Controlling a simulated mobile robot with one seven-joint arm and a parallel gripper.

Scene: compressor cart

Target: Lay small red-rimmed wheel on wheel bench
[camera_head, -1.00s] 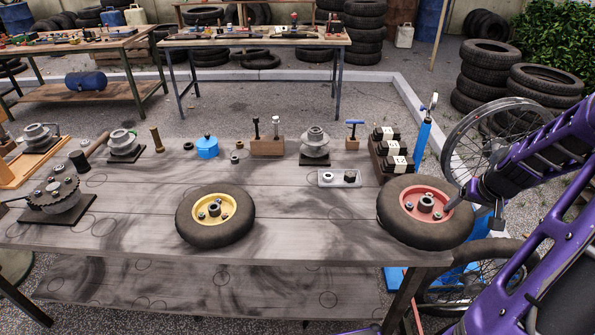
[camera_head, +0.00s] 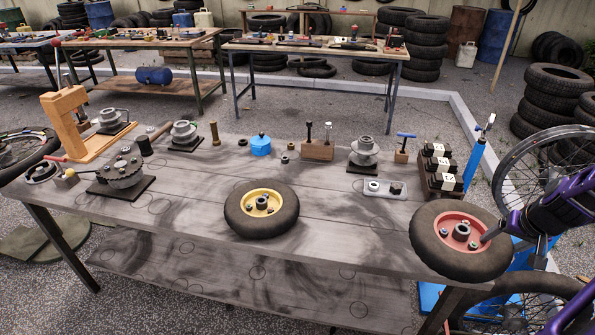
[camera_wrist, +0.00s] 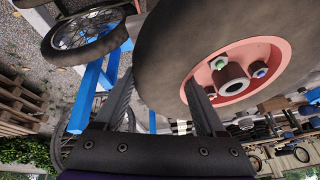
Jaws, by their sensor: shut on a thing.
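The small red-rimmed wheel (camera_head: 442,238) has a black tyre and a red hub with a dark centre nut. It is at the right front corner of the grey wooden bench (camera_head: 340,246); I cannot tell whether it touches the top. My gripper (camera_head: 487,240) is shut on its right side. In the wrist view my gripper (camera_wrist: 160,100) has one finger inside the red rim and the other outside the tyre of the wheel (camera_wrist: 170,60). A yellow-rimmed wheel (camera_head: 240,208) lies flat near the bench's front middle.
A dark block rack (camera_head: 440,170), a grey tray (camera_head: 385,189) and a blue upright pump (camera_head: 476,160) are near the wheel. A spoked wheel (camera_head: 505,180) stands to the right. Bare bench top lies between the two small wheels. Other benches and tyre stacks are behind.

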